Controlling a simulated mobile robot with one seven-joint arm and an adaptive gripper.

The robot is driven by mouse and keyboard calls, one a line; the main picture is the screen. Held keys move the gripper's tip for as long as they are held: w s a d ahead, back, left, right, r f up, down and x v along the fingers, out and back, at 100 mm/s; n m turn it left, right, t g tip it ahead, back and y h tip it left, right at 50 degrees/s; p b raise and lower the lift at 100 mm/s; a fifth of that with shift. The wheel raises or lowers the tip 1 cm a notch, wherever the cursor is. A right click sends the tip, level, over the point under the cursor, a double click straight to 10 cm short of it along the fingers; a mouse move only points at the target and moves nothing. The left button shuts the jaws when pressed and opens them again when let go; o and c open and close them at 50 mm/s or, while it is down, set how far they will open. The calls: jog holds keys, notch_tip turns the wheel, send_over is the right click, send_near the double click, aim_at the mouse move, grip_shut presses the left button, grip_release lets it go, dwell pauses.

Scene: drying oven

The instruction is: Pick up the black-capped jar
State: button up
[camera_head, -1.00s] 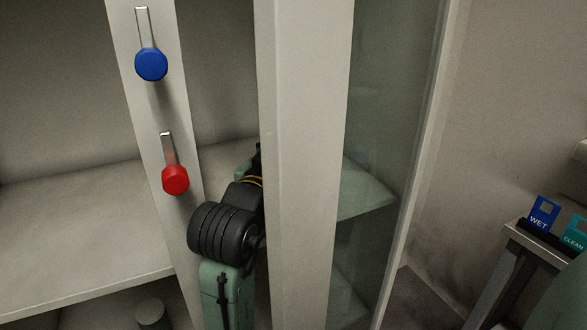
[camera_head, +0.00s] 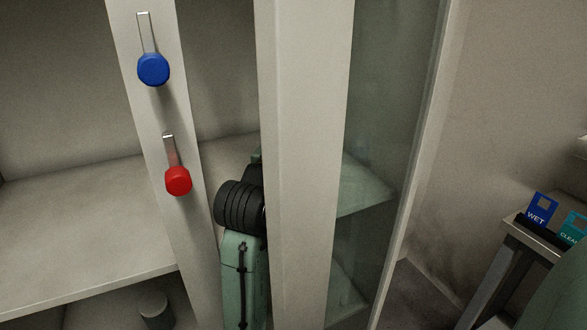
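No jar with a clearly black cap shows. A dark grey round-topped cylinder (camera_head: 155,308) stands in the lower part of the cabinet at the bottom left, cut off by the picture edge. I cannot tell whether it is the jar. My green and black arm reaches up from the bottom centre, between the knobbed post and the pale door edge. Its far end is hidden behind the door edge, so my gripper and anything it may hold are out of sight.
The upper shelf (camera_head: 80,225) is bare where it shows. A blue knob (camera_head: 153,70) and a red knob (camera_head: 178,181) hang on the post (camera_head: 165,115). The pale door edge (camera_head: 305,150) and glass panel (camera_head: 385,110) stand close right of my arm. WET (camera_head: 540,210) and CLEAN (camera_head: 574,232) signs are at right.

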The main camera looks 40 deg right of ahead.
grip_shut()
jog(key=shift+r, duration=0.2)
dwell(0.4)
